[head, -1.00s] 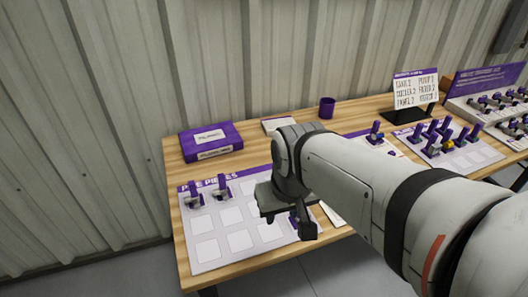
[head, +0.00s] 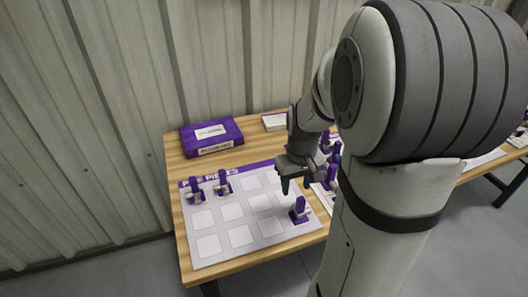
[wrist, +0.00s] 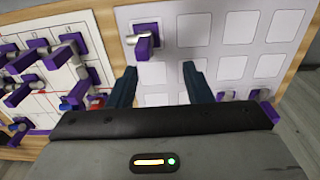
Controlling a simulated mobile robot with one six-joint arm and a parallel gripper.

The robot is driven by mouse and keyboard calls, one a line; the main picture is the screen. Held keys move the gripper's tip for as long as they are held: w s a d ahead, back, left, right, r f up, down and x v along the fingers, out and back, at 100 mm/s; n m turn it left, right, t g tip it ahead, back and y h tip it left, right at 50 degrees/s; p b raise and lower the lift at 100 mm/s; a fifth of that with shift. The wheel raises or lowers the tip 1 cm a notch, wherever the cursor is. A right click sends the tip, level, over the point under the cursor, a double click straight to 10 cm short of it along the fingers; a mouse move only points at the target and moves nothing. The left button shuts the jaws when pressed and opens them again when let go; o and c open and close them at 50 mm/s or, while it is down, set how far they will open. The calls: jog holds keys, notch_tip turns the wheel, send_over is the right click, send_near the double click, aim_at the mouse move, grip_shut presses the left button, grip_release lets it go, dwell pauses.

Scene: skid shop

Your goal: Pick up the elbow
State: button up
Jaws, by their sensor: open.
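The PIPE PIECES board (head: 207,247) is a grey sheet with pale squares on the table. One purple-and-grey pipe piece (head: 299,212) stands near its front right corner; it also shows at the top of the wrist view (wrist: 144,41). Two similar pieces stand at the back left, a left one (head: 194,192) and a right one (head: 223,186). I cannot tell which piece is the elbow. My gripper (head: 295,184) is open and empty, above the board's right side, behind the front right piece. Its spread fingers also show in the wrist view (wrist: 159,72).
A second board (wrist: 88,20) with several purple-handled pieces lies beside the first, partly hidden by my arm in the head view. A purple box (head: 211,138) and a white box (head: 275,122) stand at the table's back. The middle of the PIPE PIECES board is clear.

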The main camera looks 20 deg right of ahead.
aim_at(301, 198)
jog(key=shift+g, duration=0.3)
jog(key=d+f, duration=0.1)
jog(key=w+d+f, duration=0.1)
jog(key=d+f, duration=0.1)
jog(key=f, duration=0.1)
jog(key=shift+w+d, duration=0.25)
jog(key=shift+w, duration=0.15)
jog(key=shift+d+f, duration=0.1)
jog(key=shift+f, duration=0.3)
jog(key=f, duration=0.5)
jog(key=f+p, duration=0.1)
jog(key=f, duration=0.1)
jog(key=shift+s+a+f, duration=0.15)
jog(key=shift+a, duration=0.2)
jog(key=shift+c, duration=0.5)
grip_shut()
